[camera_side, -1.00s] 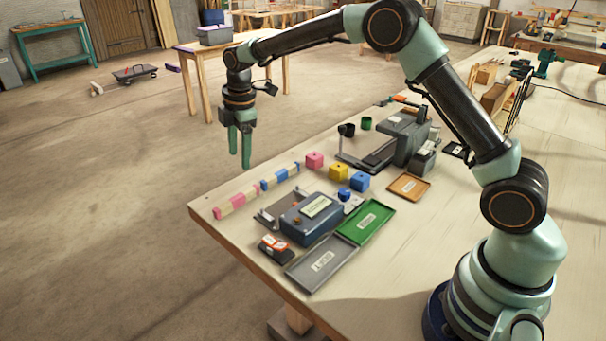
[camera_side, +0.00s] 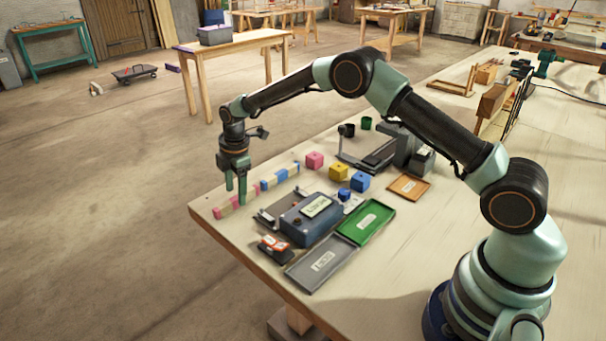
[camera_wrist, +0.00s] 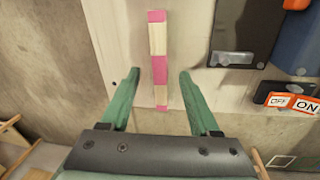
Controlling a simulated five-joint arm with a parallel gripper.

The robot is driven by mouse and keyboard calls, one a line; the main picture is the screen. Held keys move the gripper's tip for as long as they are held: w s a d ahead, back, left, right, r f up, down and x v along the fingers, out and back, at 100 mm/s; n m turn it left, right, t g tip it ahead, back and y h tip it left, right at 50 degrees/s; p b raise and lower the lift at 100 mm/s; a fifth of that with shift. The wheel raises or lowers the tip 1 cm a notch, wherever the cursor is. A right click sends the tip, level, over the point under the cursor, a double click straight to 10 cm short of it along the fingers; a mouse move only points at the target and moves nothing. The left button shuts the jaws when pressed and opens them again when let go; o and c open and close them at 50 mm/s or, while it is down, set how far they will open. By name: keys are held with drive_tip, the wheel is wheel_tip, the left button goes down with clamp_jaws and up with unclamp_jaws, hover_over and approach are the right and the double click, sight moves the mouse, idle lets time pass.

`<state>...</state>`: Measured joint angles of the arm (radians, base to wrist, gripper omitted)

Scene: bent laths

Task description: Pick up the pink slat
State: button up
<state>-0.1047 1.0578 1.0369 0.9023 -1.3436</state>
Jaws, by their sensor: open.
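The pink slat, banded pink and cream, lies near the table's left edge in the side view (camera_side: 219,212). My gripper's fingers hide part of it there. In the wrist view the slat (camera_wrist: 158,40) runs up and down the picture. My gripper (camera_side: 236,198) points down over the slat with its fingers apart. In the wrist view the fingertips (camera_wrist: 160,75) appear on either side of the slat's lower part, with nothing held. I cannot tell how far the tips are above the table.
A blue-banded slat (camera_side: 280,178) lies just beyond the pink one. Pink (camera_side: 314,160), yellow (camera_side: 338,172) and blue (camera_side: 359,181) cubes stand to the right. A blue-grey box (camera_side: 311,219), a green tray (camera_side: 367,221) and a grey tray (camera_side: 322,263) are nearby. The table edge is close at left.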

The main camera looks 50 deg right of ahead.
drive_tip(key=shift+w+f, duration=0.1)
drive_tip(key=shift+f, duration=0.8)
